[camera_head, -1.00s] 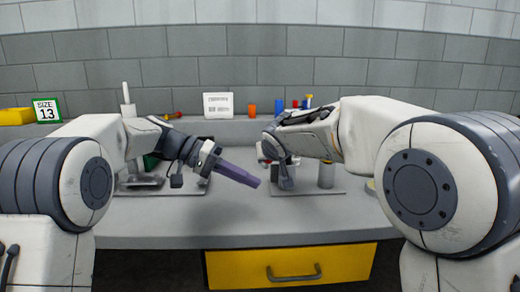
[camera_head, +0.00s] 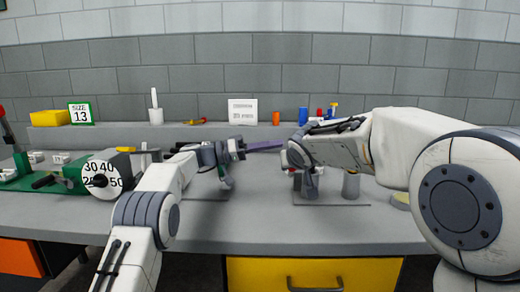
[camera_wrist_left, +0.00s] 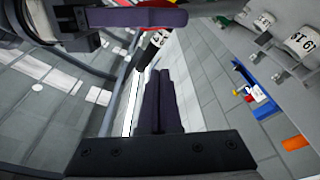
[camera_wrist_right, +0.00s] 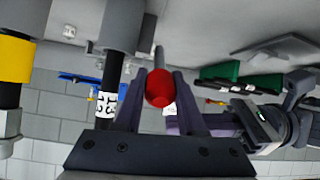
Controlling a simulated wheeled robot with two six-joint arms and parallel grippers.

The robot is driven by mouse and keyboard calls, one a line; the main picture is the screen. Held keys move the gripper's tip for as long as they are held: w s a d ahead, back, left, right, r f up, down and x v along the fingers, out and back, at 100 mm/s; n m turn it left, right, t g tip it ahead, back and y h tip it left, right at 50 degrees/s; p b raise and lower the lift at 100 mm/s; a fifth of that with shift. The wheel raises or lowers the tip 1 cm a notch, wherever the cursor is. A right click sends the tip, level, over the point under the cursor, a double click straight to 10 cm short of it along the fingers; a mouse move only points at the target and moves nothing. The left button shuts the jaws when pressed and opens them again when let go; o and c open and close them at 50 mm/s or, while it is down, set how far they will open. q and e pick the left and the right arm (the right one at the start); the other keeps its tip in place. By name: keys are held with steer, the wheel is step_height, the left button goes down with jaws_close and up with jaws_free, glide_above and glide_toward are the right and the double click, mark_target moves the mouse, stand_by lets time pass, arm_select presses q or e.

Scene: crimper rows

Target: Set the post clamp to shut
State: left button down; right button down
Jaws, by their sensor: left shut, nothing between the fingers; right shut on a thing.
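The post clamp stands on a grey baseplate (camera_head: 325,200) right of centre in the head view, with a grey post (camera_head: 351,186). My right gripper (camera_head: 298,158) hides much of it. In the right wrist view, my right gripper (camera_wrist_right: 160,90) is shut on a handle with a red rounded end (camera_wrist_right: 158,92), its fingers on either side. Whether the clamp is open or shut I cannot tell. My left gripper (camera_head: 278,145) is shut and empty, its purple fingers pointing right, close to the right gripper. Its closed fingers (camera_wrist_left: 158,80) fill the middle of the left wrist view.
A green-based device with a numbered white dial (camera_head: 101,176) stands at left. A size 13 card (camera_head: 81,113), yellow block (camera_head: 49,118), white card (camera_head: 242,110) and orange cylinder (camera_head: 276,118) are on the back ledge. The front of the bench (camera_head: 290,230) is clear.

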arm_select(q)
steer(key=shift+s+d+f, duration=0.55)
steer(key=shift+d+f, duration=0.1)
steer(key=shift+d, duration=0.2)
steer(key=shift+s+d+f, duration=0.5)
steer(key=shift+d+f, duration=0.15)
steer(key=shift+d, duration=0.15)
steer(key=shift+s+f+m, duration=0.4)
steer(key=shift+s+f, duration=0.1)
steer(key=shift+f, duration=0.15)
arm_select(e)
steer(key=shift+r, duration=0.1)
steer(key=c, duration=0.8)
jaws_free()
steer(key=shift+o, duration=0.2)
steer(key=shift+r, duration=0.1)
steer(key=shift+a+r, duration=0.1)
